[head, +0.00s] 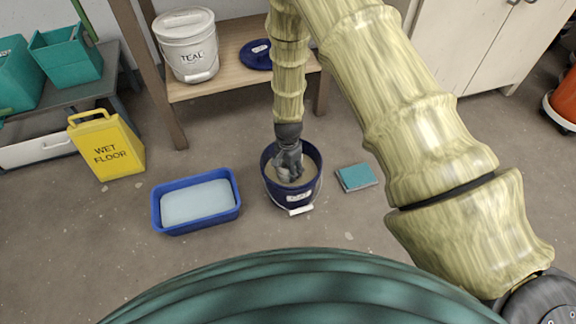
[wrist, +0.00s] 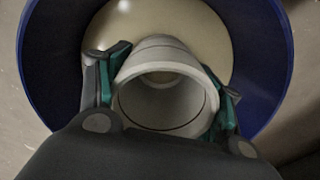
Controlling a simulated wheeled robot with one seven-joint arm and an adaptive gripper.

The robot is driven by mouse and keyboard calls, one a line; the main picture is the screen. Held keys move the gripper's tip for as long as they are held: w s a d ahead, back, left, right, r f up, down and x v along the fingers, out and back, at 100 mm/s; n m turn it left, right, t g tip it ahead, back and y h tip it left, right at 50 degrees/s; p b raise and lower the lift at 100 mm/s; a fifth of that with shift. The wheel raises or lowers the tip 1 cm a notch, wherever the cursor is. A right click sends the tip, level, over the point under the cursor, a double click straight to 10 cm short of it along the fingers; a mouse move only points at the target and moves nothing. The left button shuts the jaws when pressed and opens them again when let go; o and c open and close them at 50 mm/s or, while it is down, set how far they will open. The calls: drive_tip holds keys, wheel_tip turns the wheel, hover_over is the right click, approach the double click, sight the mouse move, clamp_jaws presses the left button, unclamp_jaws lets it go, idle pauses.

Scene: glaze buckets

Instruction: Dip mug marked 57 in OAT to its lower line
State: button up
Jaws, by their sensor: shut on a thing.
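A dark blue bucket (head: 270,185) stands on the floor with a white label on its front, too small to read surely. Pale beige glaze (wrist: 200,25) lies inside it. My gripper (head: 288,168) points down into the bucket's mouth. In the wrist view its fingers (wrist: 165,88) are shut on a pale grey mug (wrist: 160,50), one on each side. The mug's open mouth faces the wrist camera and its far end points at the glaze. Faint lines ring its outside. I cannot tell whether its far end touches the glaze. No number shows on it.
A blue tub (head: 160,218) with pale blue content stands left of the bucket, and a teal box (head: 356,177) lies to the right. A yellow wet-floor sign (head: 108,147) stands far left. Behind is a wooden shelf (head: 232,88) with a TEAL bucket (head: 188,45) and a blue lid (head: 256,55).

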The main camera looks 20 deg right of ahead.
drive_tip(key=shift+f, duration=1.1)
drive_tip(key=shift+f+p, duration=0.1)
drive_tip(key=shift+p, duration=0.35)
idle(1.7)
drive_tip(key=shift+r+p, duration=2.4)
drive_tip(key=shift+r, duration=0.35)
wheel_tip(320, 180, up, 10)
drive_tip(key=p, duration=0.8)
